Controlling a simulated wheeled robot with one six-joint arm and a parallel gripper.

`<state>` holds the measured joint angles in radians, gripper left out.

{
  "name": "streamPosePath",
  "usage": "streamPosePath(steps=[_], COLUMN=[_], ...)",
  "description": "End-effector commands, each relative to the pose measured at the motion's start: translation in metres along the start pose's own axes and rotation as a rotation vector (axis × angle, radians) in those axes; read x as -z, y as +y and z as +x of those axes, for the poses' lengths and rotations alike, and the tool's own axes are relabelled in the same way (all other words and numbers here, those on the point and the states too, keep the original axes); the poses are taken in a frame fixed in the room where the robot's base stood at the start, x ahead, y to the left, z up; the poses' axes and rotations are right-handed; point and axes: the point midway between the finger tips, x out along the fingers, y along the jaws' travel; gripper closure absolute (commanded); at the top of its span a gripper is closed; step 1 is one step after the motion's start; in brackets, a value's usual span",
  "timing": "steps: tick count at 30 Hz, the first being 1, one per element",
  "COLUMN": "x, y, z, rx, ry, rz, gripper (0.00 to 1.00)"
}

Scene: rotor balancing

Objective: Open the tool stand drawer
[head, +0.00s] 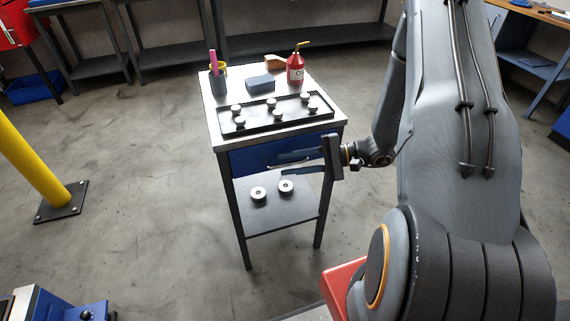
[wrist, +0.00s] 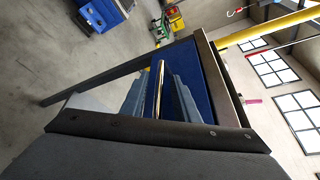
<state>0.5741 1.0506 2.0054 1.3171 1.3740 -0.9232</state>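The tool stand (head: 213,118) stands ahead of me. Its blue drawer front (head: 245,162) sits below the top and looks closed; it also shows in the wrist view (wrist: 182,55). A pale bar handle (wrist: 158,88) runs along the drawer front, and in the head view (head: 292,162) it is partly covered by my fingers. My gripper (head: 280,161) is at the right part of the drawer front, pointing at it. Its two fingers are apart, one on each side of the handle in the wrist view (wrist: 156,86). I see gaps beside the handle; contact cannot be told.
Two rings (head: 258,193) lie on the lower shelf. A yellow post (head: 35,160) stands left; floor between is clear.

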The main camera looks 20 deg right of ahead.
Motion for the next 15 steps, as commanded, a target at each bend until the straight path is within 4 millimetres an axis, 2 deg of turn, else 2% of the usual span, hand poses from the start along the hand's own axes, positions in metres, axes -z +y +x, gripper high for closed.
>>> streamPosePath(steps=[11, 15], x=[0.0004, 0.0004], y=[0.0003, 0.0003], z=[0.0058, 0.0057], rx=[0.001, 0.001], ry=[0.002, 0.002], rz=[0.002, 0.001], gripper=[0.72, 0.96])
